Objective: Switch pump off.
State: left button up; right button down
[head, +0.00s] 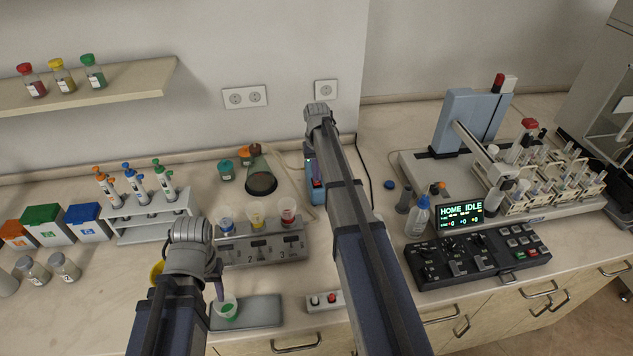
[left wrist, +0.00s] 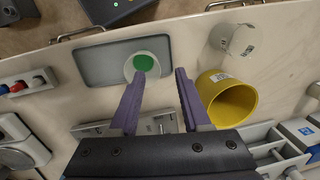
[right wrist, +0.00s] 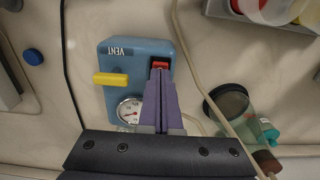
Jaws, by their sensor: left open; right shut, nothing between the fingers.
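The pump is a blue box (right wrist: 125,50) in the right wrist view, with a "VENT" label, a yellow lever (right wrist: 111,79), a round gauge (right wrist: 130,109) and a red rocker switch (right wrist: 160,64). My right gripper (right wrist: 160,72) is shut and empty, its fingertips at the red switch. I cannot tell whether they touch it; they hide its lower part. In the head view the pump (head: 316,169) is largely hidden behind my right arm. My left gripper (left wrist: 159,73) is open and empty, above a small cup with green contents (left wrist: 143,65).
The cup stands on a grey pad (head: 262,312) near the front edge. A flask (head: 261,181) and tubing are beside the pump. A three-place stand (head: 262,247) with cups is in front. A control panel (head: 480,255) and sampler are at right.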

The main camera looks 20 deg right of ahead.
pick_arm(q)
jog(key=shift+f+b, duration=0.6)
jog(key=shift+f, duration=0.05)
pick_arm(e)
jog(key=shift+f, duration=0.65)
pick_arm(q)
jog(key=shift+r, duration=0.1)
pick_arm(e)
jog(key=shift+r, duration=0.1)
notch_tip(320, 180, up, 7)
jog(key=p, duration=0.7)
pick_arm(q)
notch_tip(320, 180, up, 7)
